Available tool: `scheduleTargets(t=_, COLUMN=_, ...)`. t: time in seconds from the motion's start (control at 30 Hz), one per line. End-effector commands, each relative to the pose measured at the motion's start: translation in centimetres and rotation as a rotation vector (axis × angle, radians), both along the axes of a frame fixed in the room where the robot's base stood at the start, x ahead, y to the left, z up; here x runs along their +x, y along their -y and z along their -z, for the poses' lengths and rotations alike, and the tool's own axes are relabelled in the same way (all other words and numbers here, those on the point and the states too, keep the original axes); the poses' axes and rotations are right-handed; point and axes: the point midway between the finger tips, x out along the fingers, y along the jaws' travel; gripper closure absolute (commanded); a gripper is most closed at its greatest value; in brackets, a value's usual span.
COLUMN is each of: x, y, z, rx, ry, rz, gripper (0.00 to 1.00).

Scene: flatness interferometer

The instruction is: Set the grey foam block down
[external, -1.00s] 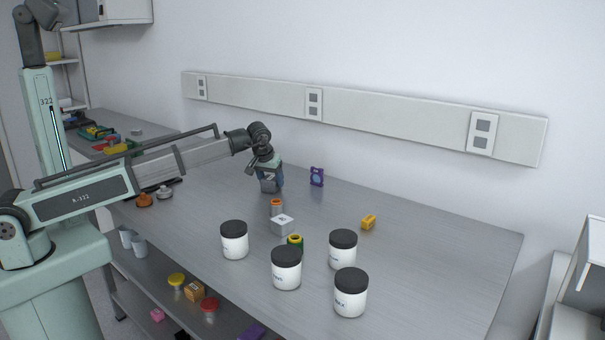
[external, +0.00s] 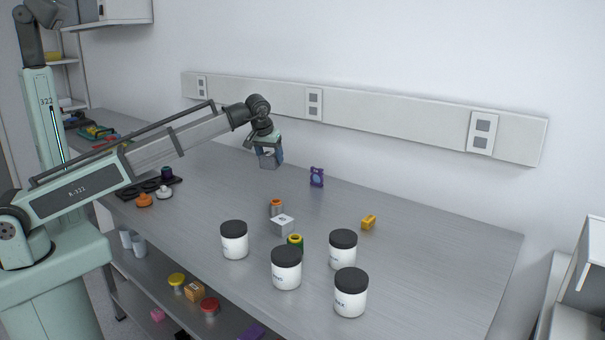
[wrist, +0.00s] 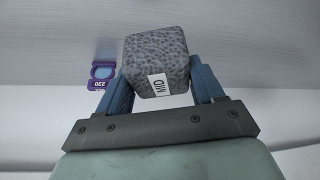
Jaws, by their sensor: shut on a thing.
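The grey foam block (wrist: 156,58) is speckled and carries a white label. In the wrist view it sits between the two blue fingers of my gripper (wrist: 160,85), which is shut on it. In the external view my gripper (external: 268,156) is raised above the back of the metal bench (external: 430,250), left of the purple item. The block shows there only as a small grey patch at the fingers.
A purple item (external: 316,177) stands near the back of the bench. A white box (external: 282,224), an orange-topped cylinder (external: 276,208), a yellow piece (external: 368,222) and several black-lidded jars (external: 286,268) stand toward the front. A dark tray (external: 150,186) lies at left. The right side is clear.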

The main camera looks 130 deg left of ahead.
Motion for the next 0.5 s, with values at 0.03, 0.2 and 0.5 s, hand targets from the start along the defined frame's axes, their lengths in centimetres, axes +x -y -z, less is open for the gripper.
scheduleTargets(t=0.03, x=0.2, y=0.0, z=-0.4, rx=0.0, ry=0.0, rz=0.003, gripper=0.61)
scheduleTargets(t=0.2, x=2.6, y=1.0, z=-0.9, rx=-0.002, ry=-0.001, rz=0.035, gripper=0.61)
scheduleTargets(t=0.5, x=13.2, y=2.7, z=-0.6, rx=-0.014, ry=-0.014, rz=0.157, gripper=0.61)
